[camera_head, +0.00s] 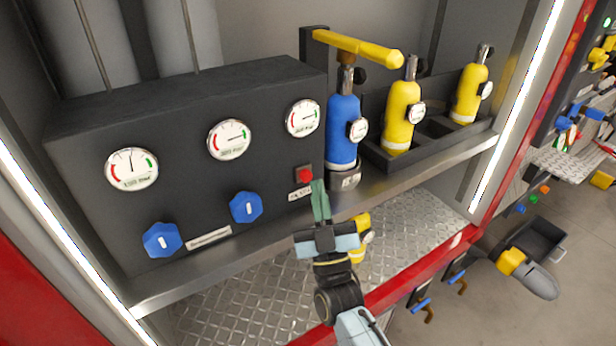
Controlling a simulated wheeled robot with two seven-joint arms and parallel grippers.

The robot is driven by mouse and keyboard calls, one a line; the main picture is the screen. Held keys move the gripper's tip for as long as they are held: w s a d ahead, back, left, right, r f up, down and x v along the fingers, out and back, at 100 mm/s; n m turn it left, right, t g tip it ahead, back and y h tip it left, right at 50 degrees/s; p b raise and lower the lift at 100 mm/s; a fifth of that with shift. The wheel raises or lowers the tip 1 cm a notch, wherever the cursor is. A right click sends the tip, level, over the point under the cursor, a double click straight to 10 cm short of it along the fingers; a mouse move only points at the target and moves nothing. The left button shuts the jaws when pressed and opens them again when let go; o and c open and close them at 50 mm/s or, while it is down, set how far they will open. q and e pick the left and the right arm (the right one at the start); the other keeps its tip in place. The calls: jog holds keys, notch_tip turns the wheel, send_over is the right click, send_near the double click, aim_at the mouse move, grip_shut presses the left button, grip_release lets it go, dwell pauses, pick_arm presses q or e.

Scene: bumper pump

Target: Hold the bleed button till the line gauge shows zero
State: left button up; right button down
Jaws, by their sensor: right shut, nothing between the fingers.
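The red bleed button (305,175) sits low on the right side of the dark panel (190,110), above a small white label. My right gripper (318,184) is shut and empty, its green fingertips at the button's lower right edge; I cannot tell whether they press it. Three round gauges are on the panel: a left one (132,170), a middle one (229,139) and a right one (303,118). The right gauge's needle points roughly right, toward its green side; which one is the line gauge cannot be read. My left gripper is not in view.
Two blue knobs, (162,240) and (246,207), stick out below the gauges. A blue cylinder (342,130) stands just right of the panel under a yellow bar (358,48). Yellow cylinders (400,120) stand in a black rack. Another yellow cylinder (359,225) is behind my right gripper.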

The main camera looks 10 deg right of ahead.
jog(key=shift+w, duration=0.1)
dwell(0.4)
jog(key=shift+w+a, duration=0.15)
jog(key=shift+w, duration=0.15)
jog(key=shift+w+a+b, duration=0.2)
jog(key=shift+w+b, duration=0.25)
jog(key=shift+b, duration=0.05)
dwell(0.6)
jog(key=shift+s, duration=0.15)
dwell(1.5)
jog(key=shift+s+d+p, duration=0.3)
jog(key=shift+s+p, duration=0.3)
jog(key=shift+s, duration=0.15)
jog(key=s+p, duration=0.1)
jog(key=s+d, duration=0.1)
jog(key=s, duration=0.1)
jog(key=s+p, duration=0.1)
jog(key=shift+s+d+p, duration=0.3)
jog(key=shift+s+d, duration=0.05)
jog(key=shift+d, duration=0.05)
